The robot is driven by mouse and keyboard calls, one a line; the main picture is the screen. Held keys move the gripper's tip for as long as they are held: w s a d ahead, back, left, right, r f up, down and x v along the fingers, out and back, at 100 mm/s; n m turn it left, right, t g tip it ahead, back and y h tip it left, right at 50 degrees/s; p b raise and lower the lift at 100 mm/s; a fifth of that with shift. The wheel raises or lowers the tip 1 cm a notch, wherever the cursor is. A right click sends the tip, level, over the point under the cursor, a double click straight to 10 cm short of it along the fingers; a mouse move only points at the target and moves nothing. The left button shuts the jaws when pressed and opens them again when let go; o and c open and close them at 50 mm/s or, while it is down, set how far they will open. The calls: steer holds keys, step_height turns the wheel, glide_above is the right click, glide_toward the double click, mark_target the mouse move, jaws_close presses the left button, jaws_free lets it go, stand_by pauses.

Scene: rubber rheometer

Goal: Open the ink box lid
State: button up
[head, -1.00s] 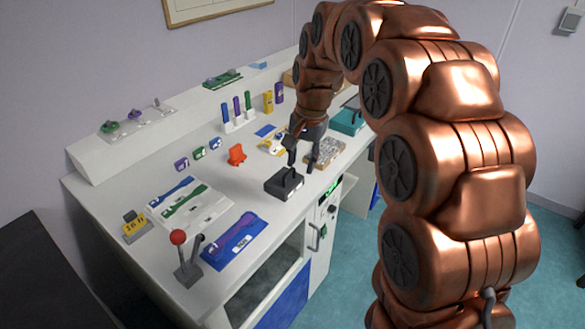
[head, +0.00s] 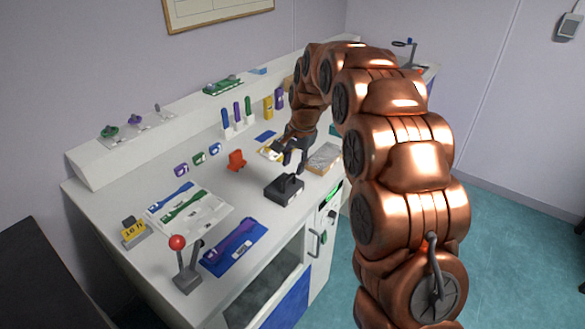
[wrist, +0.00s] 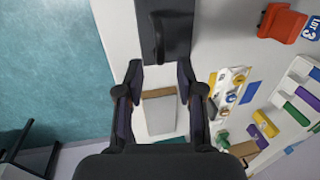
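A dark box with an upright handle on its top (head: 284,189) stands on the white bench near the front edge. I take it for the ink box, though I cannot read a label on it; its lid looks closed. In the wrist view the box (wrist: 178,42) and its dark handle (wrist: 158,38) are at the top, beyond my fingertips. My gripper (head: 291,160) is just behind and above the box in the head view. In the wrist view my gripper (wrist: 160,74) is open, with nothing between its fingers.
A tan-framed grey tray (head: 323,158) lies right of the box. An orange-red piece (head: 236,160) is to its left. A blue mat with a purple strip (head: 236,247) and a red-knobbed lever (head: 178,243) are at the front left. Open bench lies left of the box.

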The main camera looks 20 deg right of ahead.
mark_target(291, 174)
steer(key=shift+w+a+f, duration=0.1)
steer(key=shift+w+f, duration=0.05)
steer(key=shift+f, duration=0.6)
steer(key=shift+w+a+f, duration=0.1)
steer(key=shift+w+f, duration=0.05)
steer(key=shift+f, duration=0.6)
jaws_close()
